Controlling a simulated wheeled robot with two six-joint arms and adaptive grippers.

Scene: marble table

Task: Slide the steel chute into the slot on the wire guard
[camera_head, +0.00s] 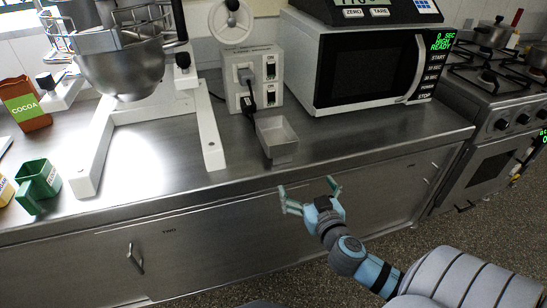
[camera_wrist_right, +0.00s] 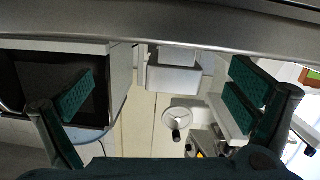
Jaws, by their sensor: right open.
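The steel chute (camera_head: 277,140) is a small grey open-topped piece standing on the counter near its front edge. It also shows, upside down, in the right wrist view (camera_wrist_right: 172,78), between the fingers but farther off. The wire guard (camera_head: 143,14) sits on the mixer above the steel bowl (camera_head: 122,70) at the upper left; its slot cannot be made out. My right gripper (camera_head: 309,190) is open and empty, in front of the counter's edge, below and slightly right of the chute, not touching it. My left gripper is not in view.
A white microwave (camera_head: 355,64) stands right of the chute, and a white socket box (camera_head: 250,75) with a plugged cable stands behind it. The mixer's white legs (camera_head: 210,140) lie to the left. A green cup (camera_head: 40,180) and cocoa packet (camera_head: 24,104) are far left.

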